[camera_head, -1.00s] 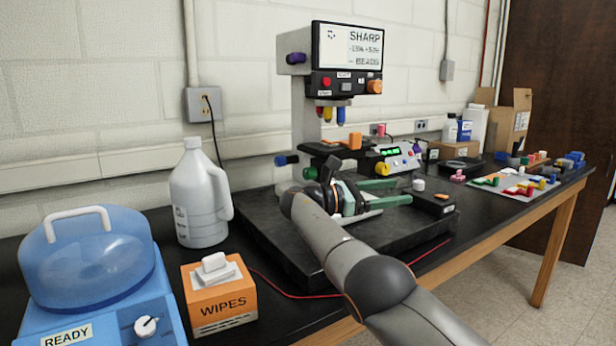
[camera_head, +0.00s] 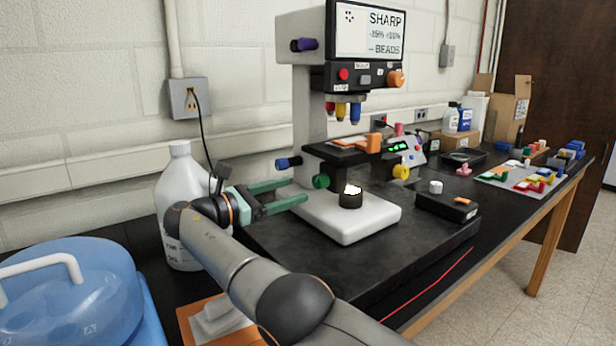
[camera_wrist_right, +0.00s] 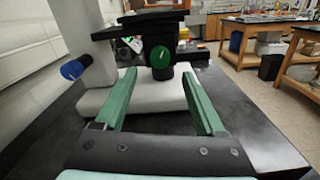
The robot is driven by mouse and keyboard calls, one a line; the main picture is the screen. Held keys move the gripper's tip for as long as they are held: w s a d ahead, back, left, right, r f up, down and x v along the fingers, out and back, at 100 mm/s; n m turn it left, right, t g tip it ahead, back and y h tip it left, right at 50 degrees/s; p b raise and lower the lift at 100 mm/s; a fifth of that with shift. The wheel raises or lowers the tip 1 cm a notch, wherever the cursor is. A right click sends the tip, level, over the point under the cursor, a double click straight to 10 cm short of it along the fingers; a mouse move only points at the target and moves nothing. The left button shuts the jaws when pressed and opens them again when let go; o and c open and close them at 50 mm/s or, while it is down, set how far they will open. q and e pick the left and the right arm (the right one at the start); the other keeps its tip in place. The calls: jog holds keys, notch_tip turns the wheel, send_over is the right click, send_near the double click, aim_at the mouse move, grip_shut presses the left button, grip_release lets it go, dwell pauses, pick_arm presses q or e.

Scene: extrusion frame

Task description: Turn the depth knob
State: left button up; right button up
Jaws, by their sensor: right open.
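The microscope (camera_head: 306,101) stands on a dark slab, with a pale base and a lit stage. A round green knob (camera_head: 321,181) with a pale mark is on its side, low by the stage; it also shows in the right wrist view (camera_wrist_right: 160,57). A blue knob (camera_head: 287,162) sticks out to its left, and a purple knob (camera_head: 304,44) is high on the head. No readable label shows which is the depth knob. My right gripper (camera_head: 297,192) is open and empty, its green fingers pointing at the green knob from the left, apart from it. My left gripper is out of view.
A screen (camera_head: 370,29) sits above a panel with an orange knob (camera_head: 396,79). A white jug (camera_head: 179,200) stands behind my right arm. A blue lidded machine (camera_head: 75,290) and an orange wipes box (camera_head: 190,318) are at the front left. A black box (camera_head: 447,204) sits on the slab's right.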

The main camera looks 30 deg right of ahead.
aim_at(316, 184)
pick_arm(q)
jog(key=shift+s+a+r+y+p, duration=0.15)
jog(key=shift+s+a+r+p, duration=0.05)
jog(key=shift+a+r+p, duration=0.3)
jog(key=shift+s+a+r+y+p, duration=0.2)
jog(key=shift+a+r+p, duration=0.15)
jog(key=shift+p, duration=0.2)
pick_arm(e)
jog(key=d, duration=0.6)
jog(key=shift+w+d, duration=0.15)
jog(key=shift+w, duration=0.1)
grip_shut()
